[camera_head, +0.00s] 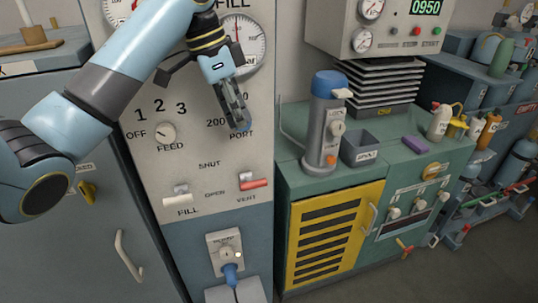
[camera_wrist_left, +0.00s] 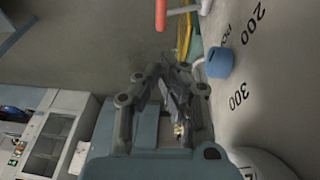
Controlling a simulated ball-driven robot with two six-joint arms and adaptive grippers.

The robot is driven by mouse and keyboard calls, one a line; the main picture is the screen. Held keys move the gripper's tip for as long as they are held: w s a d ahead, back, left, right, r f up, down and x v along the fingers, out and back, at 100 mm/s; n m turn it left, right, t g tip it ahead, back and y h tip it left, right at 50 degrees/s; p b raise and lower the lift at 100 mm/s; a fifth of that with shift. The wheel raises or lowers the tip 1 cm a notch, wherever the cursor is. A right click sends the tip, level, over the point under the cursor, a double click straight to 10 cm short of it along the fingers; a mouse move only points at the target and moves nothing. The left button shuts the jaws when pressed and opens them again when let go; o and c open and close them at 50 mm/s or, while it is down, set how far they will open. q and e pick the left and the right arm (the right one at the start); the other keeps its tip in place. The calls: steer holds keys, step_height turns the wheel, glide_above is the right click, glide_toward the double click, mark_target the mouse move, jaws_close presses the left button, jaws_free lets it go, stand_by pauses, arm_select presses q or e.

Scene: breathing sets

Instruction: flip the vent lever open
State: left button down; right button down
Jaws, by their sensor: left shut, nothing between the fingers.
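The vent lever (camera_head: 254,184) has a red handle and sits above the VENT label, low on the pale panel (camera_head: 215,148). Its red handle lies roughly level across the panel. The lever also shows at the top edge of the left wrist view (camera_wrist_left: 160,15), partly cut off. My left gripper (camera_head: 236,112) is shut and empty in front of the panel, above the lever and apart from it. It also shows in the left wrist view (camera_wrist_left: 172,88), fingers together. My right gripper is not in view.
A blue port cap (camera_wrist_left: 220,62) sticks out of the panel close to my left fingers. A white fill lever (camera_head: 180,197) is left of the vent lever. A feed knob (camera_head: 164,132) and a round gauge (camera_head: 243,42) are on the same panel. A green bench (camera_head: 400,160) stands at right.

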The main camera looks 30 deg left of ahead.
arm_select(q)
steer(key=p, duration=0.1)
glide_toward(260, 181)
steer(key=x, duration=0.6)
steer(key=shift+w+d, duration=0.2)
steer(key=shift+f, duration=0.25)
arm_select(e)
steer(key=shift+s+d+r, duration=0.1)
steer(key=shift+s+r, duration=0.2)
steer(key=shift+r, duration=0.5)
arm_select(q)
steer(key=shift+s+f, duration=0.1)
steer(key=shift+f, duration=0.05)
